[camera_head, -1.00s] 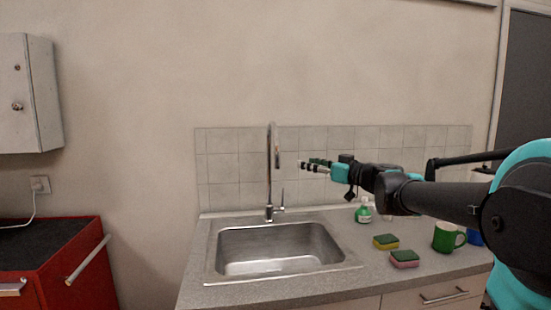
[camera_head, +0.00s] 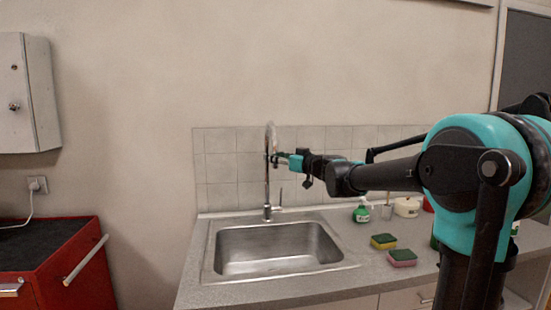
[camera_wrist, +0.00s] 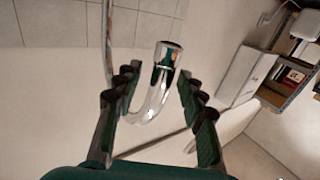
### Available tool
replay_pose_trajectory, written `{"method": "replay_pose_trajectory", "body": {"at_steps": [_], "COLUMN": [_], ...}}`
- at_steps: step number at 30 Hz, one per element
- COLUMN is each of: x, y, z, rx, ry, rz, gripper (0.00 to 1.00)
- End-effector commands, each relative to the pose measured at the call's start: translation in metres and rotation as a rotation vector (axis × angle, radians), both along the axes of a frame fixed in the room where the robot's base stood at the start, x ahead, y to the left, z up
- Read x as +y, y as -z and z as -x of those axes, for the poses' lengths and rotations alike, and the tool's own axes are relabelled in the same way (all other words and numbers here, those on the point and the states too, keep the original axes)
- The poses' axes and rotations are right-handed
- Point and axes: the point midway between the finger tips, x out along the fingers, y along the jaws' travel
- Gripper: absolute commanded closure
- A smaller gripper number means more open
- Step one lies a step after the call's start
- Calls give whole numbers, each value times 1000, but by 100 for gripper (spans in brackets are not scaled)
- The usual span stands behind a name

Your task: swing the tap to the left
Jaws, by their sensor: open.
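The chrome tap (camera_head: 267,190) stands upright behind the sink, with a tall curved spout at its top and a small lever at its base. My gripper (camera_head: 275,158) is at the upper part of the spout, coming from the right. In the wrist view, my gripper (camera_wrist: 155,76) has its two fingers apart, with the tap's curved spout (camera_wrist: 150,108) and its round outlet end showing between them. I cannot tell whether either finger touches the spout.
The steel sink (camera_head: 279,268) is set in the grey counter below. A tiled wall (camera_head: 222,167) is close behind the tap. A red cabinet (camera_head: 82,268) is at left.

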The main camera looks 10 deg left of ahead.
Motion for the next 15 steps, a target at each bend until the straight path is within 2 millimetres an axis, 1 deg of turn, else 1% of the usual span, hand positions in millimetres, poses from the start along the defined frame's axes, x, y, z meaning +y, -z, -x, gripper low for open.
{"method": "replay_pose_trajectory", "body": {"at_steps": [7,15], "x": [0,0], "y": [0,0], "z": [0,0], "rx": [0,0], "ry": [0,0], "rz": [0,0], "gripper": [60,93]}}
